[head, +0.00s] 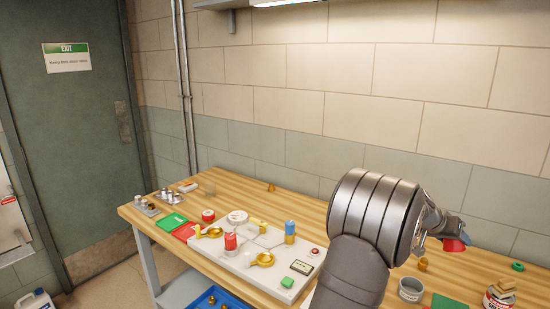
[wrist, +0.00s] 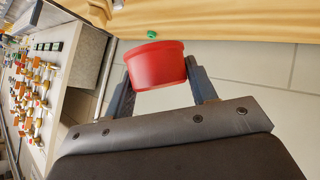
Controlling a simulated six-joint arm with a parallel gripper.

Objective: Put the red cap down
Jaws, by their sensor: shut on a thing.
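The red cap (wrist: 152,66) is a short, round, slightly tapered piece, held between the two fingers of my gripper (wrist: 160,80) in the wrist view. In the head view the red cap (head: 456,246) shows in part beyond my arm, at the right. My gripper (head: 447,232) is shut on it there and appears to hold it above the right part of the wooden bench (head: 320,187). My wrist hides part of the bench and most of the gripper in the head view.
A white board (head: 262,271) carries yellow valve handles and red and blue cylinders. Green (head: 172,222) and red mats lie left of it. A grey tin (head: 410,291), a brass fitting (head: 422,264), a green ring (head: 518,267) and a labelled can (head: 497,298) stand at the right. The tiled wall closes the back.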

